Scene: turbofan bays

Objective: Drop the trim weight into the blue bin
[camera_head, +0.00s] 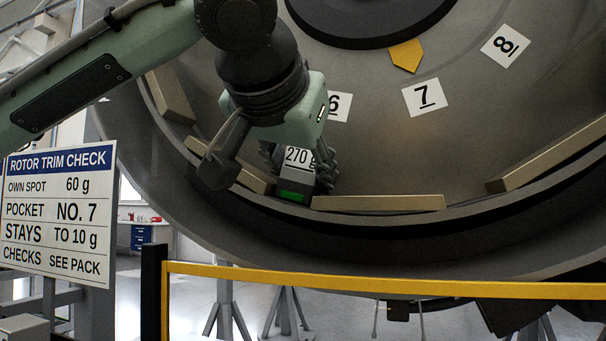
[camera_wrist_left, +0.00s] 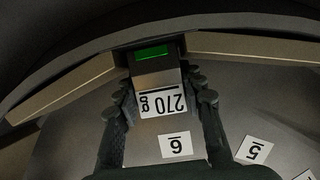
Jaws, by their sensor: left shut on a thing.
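The trim weight (camera_head: 296,184) is a dark grey block with a white "270 g" label and a green patch. It sits at the lower rim of the round rotor face (camera_head: 370,160), in the gap between two tan strips, below the number 6 tag. My left gripper (camera_head: 299,166) reaches down from above and is shut on the weight. The left wrist view shows the weight (camera_wrist_left: 158,78) between the two dark fingers (camera_wrist_left: 162,98), its label upside down. My right gripper is in neither view. I see no blue bin.
Tan strips (camera_head: 378,203) line the rotor rim, and number tags 7 (camera_head: 424,97) and 8 (camera_head: 505,46) lie to the right. A yellow rail (camera_head: 390,284) crosses in front, below. A "Rotor trim check" sign (camera_head: 57,215) stands at left. A blue drawer unit (camera_head: 141,237) is far behind.

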